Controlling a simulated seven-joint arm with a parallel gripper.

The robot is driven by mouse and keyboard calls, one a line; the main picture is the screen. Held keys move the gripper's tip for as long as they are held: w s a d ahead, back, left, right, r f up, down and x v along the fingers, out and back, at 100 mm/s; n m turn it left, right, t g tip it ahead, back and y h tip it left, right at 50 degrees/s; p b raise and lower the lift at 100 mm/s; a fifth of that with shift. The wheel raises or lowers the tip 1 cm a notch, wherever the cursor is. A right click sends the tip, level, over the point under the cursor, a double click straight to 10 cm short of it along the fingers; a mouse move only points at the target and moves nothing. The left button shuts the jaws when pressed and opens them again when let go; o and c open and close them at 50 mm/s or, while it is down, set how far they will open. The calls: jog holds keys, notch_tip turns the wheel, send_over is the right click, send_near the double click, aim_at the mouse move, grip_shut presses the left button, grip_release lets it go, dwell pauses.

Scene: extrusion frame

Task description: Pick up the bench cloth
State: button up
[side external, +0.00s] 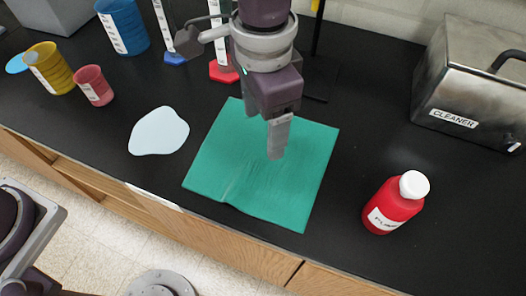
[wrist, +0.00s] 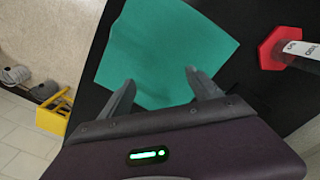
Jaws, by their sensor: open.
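The bench cloth (side external: 240,175) is a flat green square with a slight fold, lying on the black benchtop near its front edge. It also shows in the wrist view (wrist: 165,50), beyond the fingers. My gripper (side external: 278,155) points down over the right half of the cloth in the side view. In the wrist view my gripper (wrist: 165,85) has its two fingers spread, with nothing held between them. I cannot tell exactly how far the fingertips are above the cloth.
A red bottle (side external: 394,205) with a white cap stands right of the cloth. A pale puddle-like patch (side external: 158,131) lies to its left. Yellow (side external: 49,70), red (side external: 93,86) and blue (side external: 122,27) beakers stand farther left. A metal cleaner box (side external: 470,85) is at right.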

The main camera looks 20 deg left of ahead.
aim_at(263, 157)
notch_tip(263, 157, down, 7)
jog(key=shift+r, duration=0.1)
dwell(0.3)
grip_shut()
dwell(0.5)
